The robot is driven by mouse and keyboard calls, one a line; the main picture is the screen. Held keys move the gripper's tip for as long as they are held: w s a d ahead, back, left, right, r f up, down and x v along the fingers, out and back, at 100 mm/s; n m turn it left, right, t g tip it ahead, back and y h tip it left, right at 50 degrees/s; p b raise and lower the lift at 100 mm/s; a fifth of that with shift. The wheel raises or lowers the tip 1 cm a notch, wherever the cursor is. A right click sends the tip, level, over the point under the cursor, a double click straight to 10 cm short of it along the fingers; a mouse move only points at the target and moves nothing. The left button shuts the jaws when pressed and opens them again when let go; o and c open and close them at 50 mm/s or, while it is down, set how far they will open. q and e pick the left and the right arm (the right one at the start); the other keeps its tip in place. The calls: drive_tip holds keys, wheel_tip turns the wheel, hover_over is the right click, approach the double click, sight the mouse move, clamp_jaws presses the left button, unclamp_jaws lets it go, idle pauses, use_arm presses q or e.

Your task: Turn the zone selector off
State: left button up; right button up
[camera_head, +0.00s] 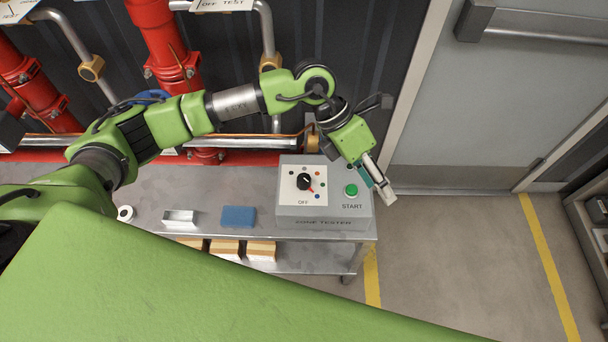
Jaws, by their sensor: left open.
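The grey zone tester box (322,209) stands at the right end of a steel bench. Its black zone selector knob (303,182) is at the left of the top face, with coloured dots around it and the word OFF below. Its red pointer points down and to the right, away from OFF. A green START button (351,190) is to its right. My left gripper (385,190) is over the right edge of the box, right of the START button, pointing down and apart from the knob. It is open, and I see nothing between its fingers. My right gripper is not in view.
A blue block (238,217), a small metal tray (180,218) and a white roll (126,213) lie on the bench (150,200). Boxes (262,250) sit on the lower shelf. Red pipes (165,45) stand behind.

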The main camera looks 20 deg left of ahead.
use_arm(q)
drive_tip(key=w+a+f+y, duration=0.2)
drive_tip(key=w+a+y, duration=0.1)
drive_tip(key=a, duration=0.4)
drive_tip(key=t+y, duration=0.1)
drive_tip(key=y, duration=0.3)
approach(304, 178)
wheel_tip(304, 178, down, 9)
drive_tip(key=shift+s+f+p, duration=0.1)
drive_tip(key=shift+s+p, duration=0.05)
drive_tip(key=shift+p, duration=1.05)
drive_tip(key=c, duration=1.1)
